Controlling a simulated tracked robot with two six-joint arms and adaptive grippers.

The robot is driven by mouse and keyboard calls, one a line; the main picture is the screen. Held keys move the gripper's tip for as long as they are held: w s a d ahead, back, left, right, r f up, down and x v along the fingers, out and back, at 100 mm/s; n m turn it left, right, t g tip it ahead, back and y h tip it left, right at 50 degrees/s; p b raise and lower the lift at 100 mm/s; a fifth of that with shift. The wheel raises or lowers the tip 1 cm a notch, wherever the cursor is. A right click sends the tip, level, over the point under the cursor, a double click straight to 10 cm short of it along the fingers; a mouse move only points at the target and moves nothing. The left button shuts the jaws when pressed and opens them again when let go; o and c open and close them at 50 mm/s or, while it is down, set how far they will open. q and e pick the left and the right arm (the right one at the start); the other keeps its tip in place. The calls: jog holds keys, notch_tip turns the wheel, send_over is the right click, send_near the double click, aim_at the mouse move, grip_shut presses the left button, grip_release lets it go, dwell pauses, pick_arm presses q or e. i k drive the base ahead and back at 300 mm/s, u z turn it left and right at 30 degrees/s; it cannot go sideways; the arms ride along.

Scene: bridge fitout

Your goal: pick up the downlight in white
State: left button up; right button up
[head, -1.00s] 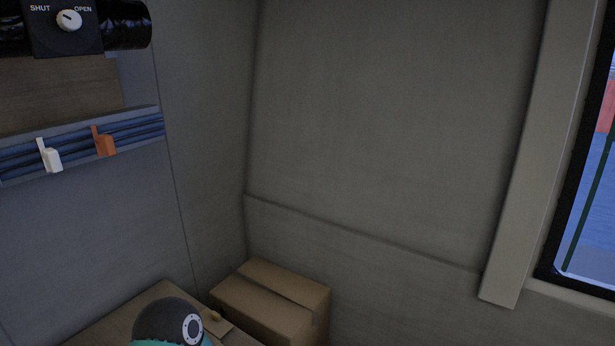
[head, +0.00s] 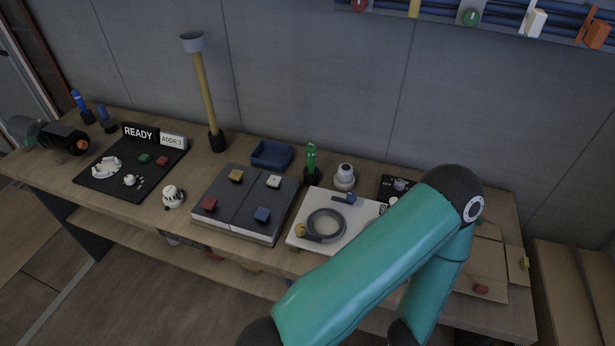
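Two small white round fittings stand on the workbench (head: 140,208) in the head view, and I cannot tell for sure which is the downlight. One, white with dark markings (head: 173,197), sits between the black mat and the grey case. The other, a white rounded one (head: 345,177), stands behind the white board, right of a green-topped item. Both are apart from my arm. My teal arm crosses the right front of the bench and hides part of it. Neither of my grippers shows.
The black mat (head: 100,186) with small parts lies left; the grey case (head: 236,222) with coloured blocks is central. The white board (head: 350,237) holds a grey ring. A tall yellow-handled tool (head: 205,95) stands behind. Cardboard boxes (head: 562,290) stand right. A cable tray (head: 500,15) runs above.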

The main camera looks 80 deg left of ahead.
aim_at(344, 179)
jog(key=u, duration=0.05)
jog(key=i, duration=0.25)
jog(key=u, duration=2.8)
